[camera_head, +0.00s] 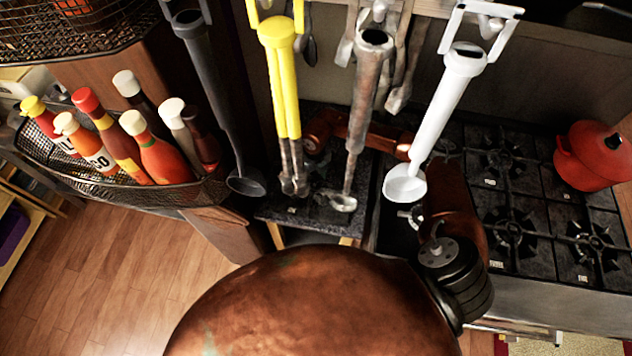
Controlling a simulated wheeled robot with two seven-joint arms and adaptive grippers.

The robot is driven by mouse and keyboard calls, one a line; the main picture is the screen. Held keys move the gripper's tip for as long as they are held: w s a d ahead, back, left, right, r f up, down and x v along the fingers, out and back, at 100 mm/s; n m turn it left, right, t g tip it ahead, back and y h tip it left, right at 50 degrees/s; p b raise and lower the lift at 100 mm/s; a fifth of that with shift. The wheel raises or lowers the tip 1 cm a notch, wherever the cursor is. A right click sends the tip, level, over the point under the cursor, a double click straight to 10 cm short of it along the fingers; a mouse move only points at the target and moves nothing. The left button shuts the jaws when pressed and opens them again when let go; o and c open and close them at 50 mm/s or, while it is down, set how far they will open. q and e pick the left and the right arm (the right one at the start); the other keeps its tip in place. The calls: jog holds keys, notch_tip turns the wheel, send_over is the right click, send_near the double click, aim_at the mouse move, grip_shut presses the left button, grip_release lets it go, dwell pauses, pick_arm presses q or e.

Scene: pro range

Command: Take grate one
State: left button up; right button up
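Black burner grates lie on the stove top at the right; the front grate (514,236), the one behind it (503,160) and the front right one (590,242) show most clearly. I cannot tell which one is grate one. My copper-coloured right arm reaches up and left from the black joint, behind the hanging utensils. My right gripper (314,146) appears dark and small at its end, above a dark slab left of the stove, partly covered by the yellow tongs. Its fingers are too hidden to tell open from shut. My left gripper is not in view.
Yellow tongs (281,85), a white ladle (441,110), a black ladle (212,85) and a metal ladle (364,105) hang in front. A red pot (590,158) stands at the stove's right. A wire basket (95,193) of sauce bottles is at left.

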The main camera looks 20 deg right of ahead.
jog(key=c, duration=0.7)
jog(key=shift+r, duration=0.15)
jog(key=shift+c, duration=0.2)
notch_tip(320, 180, up, 8)
jog(key=p, duration=0.5)
